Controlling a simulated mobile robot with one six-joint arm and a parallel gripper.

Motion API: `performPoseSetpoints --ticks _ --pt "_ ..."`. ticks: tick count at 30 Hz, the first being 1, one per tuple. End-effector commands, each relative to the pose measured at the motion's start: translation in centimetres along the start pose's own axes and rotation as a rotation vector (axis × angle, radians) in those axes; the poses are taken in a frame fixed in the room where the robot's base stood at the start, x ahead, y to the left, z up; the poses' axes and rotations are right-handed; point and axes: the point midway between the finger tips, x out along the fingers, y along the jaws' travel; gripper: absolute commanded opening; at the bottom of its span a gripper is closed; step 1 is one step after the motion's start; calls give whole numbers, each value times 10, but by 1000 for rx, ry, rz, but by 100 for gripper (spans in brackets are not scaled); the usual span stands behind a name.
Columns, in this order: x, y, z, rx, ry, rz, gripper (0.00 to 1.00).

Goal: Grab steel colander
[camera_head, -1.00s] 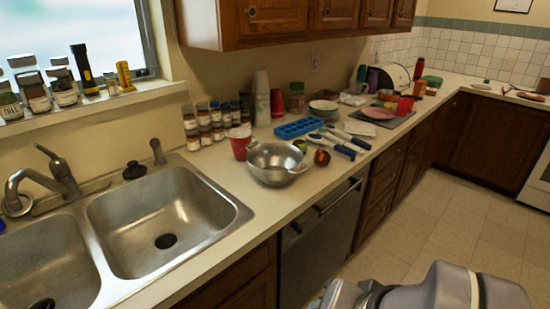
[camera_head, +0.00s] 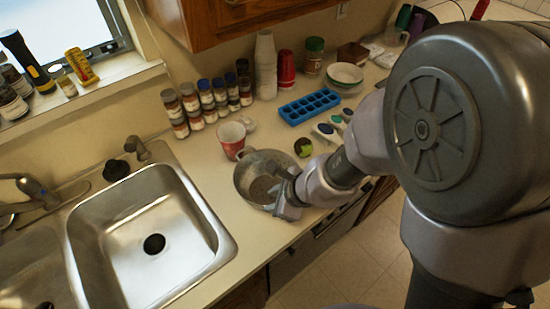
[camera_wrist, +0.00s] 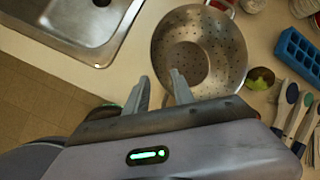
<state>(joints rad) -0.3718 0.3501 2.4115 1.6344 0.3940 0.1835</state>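The steel colander (camera_head: 249,184) is a round, perforated metal bowl standing upright on the counter, right of the sink. In the wrist view the colander (camera_wrist: 212,58) is seen from above, with its holes and a handle at the top. My gripper (camera_head: 284,203) is at its near right rim in the head view. In the wrist view my gripper (camera_wrist: 159,75) is open, its two fingers apart. The right finger overlaps the colander's near rim, and the left finger is just outside its edge. I cannot tell whether either finger touches it.
A red and white cup (camera_head: 231,140) stands close behind the colander. A green round item (camera_head: 303,147) and a blue ice tray (camera_head: 310,106) lie to its right. Several spice jars (camera_head: 208,100) stand along the wall. The sink (camera_head: 150,235) is at left.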

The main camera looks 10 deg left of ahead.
Motion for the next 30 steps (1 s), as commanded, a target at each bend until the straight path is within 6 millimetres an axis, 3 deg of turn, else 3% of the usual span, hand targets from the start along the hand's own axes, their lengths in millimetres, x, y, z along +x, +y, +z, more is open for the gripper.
performPoseSetpoints --ticks 1,5,13,20,21,25,30 --pt "14 2 -2 -1 0 2 30" --pt "27 1 0 -2 -1 0 30" --pt "75 6 2 -3 0 1 30" --pt "77 5 3 -2 -1 -1 30" --pt "77 5 3 -2 -1 -1 28" --pt "77 5 3 -2 -1 -1 2" --pt "77 5 3 -2 -1 -1 0"
